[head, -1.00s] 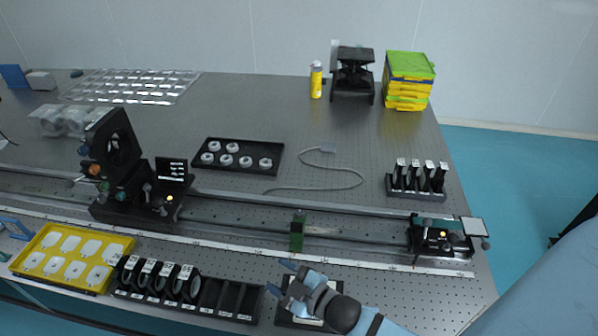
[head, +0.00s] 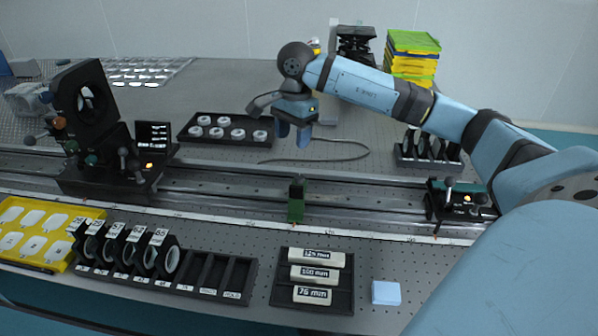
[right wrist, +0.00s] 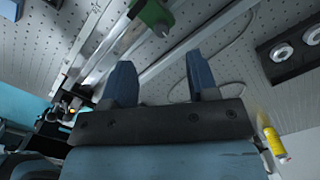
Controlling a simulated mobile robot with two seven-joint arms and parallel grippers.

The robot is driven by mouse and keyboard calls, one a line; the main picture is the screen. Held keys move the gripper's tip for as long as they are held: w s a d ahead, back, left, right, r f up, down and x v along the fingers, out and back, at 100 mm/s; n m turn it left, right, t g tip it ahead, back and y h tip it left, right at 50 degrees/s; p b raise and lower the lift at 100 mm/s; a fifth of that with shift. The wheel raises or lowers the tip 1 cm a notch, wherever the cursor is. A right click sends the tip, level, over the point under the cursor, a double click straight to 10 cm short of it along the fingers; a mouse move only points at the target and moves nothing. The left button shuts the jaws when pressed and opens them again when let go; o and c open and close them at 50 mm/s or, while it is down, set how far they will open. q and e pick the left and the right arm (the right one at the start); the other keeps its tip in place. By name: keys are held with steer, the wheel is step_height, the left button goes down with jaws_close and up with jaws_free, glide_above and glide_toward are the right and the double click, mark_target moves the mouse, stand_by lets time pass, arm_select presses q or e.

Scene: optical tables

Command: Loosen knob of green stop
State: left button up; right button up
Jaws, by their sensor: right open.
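The green stop (head: 297,200) sits on the long rail (head: 350,209) near the middle of the head view. It also shows in the right wrist view (right wrist: 153,14), with a grey round knob (right wrist: 161,30) on its side. My right gripper (head: 292,141) is behind the stop and above the table, fingers pointing down, apart from it. In the right wrist view its two blue fingers (right wrist: 162,84) are spread with nothing between them. My left gripper is not in view.
A black tray of white rings (head: 226,131) lies left of my right gripper, and a grey cable (head: 345,157) runs behind the rail. Optical mounts (head: 105,170) stand on the rail at left. A lens rack (head: 160,275) and a labelled tray (head: 313,305) lie in front.

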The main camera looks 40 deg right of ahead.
mark_target(299, 177)
steer(key=shift+h, duration=0.4)
steer(key=f, duration=0.4)
steer(key=d+f, duration=0.1)
steer(key=f, duration=0.3)
steer(key=f+b, duration=0.1)
steer(key=f, duration=0.4)
steer(key=shift+d, duration=0.35)
steer(key=c, duration=0.9)
